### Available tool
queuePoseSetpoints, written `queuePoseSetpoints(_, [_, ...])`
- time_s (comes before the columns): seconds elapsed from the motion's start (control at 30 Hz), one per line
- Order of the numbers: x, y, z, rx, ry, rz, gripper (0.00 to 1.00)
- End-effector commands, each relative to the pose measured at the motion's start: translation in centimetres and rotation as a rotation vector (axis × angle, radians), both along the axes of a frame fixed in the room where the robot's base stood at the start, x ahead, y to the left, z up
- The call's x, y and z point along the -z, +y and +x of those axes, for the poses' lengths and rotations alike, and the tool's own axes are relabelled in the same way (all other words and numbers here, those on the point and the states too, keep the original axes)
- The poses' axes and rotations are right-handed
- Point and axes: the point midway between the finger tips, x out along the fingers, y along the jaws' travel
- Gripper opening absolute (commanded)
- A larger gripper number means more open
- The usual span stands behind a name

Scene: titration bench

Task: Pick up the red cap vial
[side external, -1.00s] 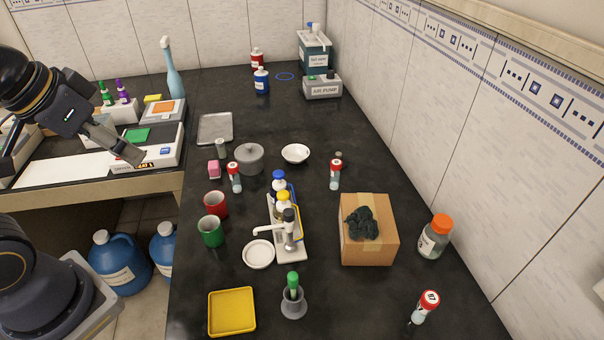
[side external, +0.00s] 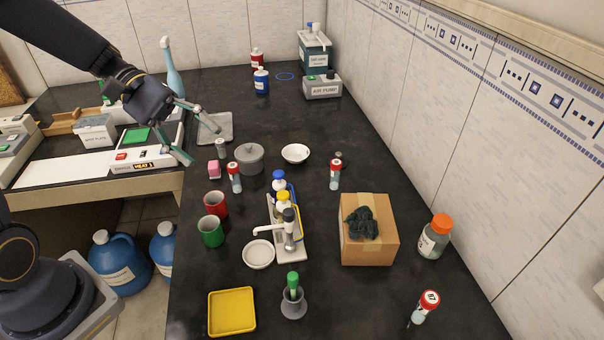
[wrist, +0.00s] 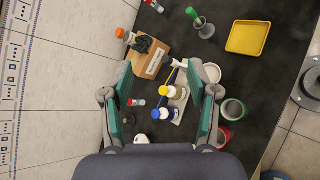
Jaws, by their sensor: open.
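Three red cap vials stand on the black bench in the side view: one left of centre beside the grey pot (side external: 235,178), one right of centre above the cardboard box (side external: 335,176), and one at the front right (side external: 424,306). In the wrist view, one red cap vial (wrist: 138,102) shows between my fingers, nearer the left one, and another (wrist: 154,6) at the top edge. My gripper (side external: 205,147) is open and empty, high over the bench's left side, apart from all vials. Its spread fingers also show in the wrist view (wrist: 167,85).
A cardboard box (side external: 368,250), a stand with wash bottles (side external: 292,250), a grey pot (side external: 249,158), a white bowl (side external: 295,154) and red (side external: 216,204) and green (side external: 211,231) mugs crowd the middle. A yellow tray (side external: 232,312) lies in front. The back centre is fairly clear.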

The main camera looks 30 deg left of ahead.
Motion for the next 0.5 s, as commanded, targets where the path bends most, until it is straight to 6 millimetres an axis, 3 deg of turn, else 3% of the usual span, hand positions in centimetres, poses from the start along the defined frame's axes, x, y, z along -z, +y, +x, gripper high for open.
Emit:
queuePoseSetpoints(0.1, [3.2, 4.4, 3.5, -0.217, 0.123, -0.222, 0.60])
queuePoseSetpoints(0.23, [7.7, 10.2, 5.7, -0.466, 0.220, -0.449, 0.60])
queuePoseSetpoints(0.4, [15.1, 16.8, 5.0, -0.756, 0.328, -0.679, 0.60])
queuePoseSetpoints(0.5, [18.7, 18.6, 3.4, -0.860, 0.385, -0.761, 0.60])
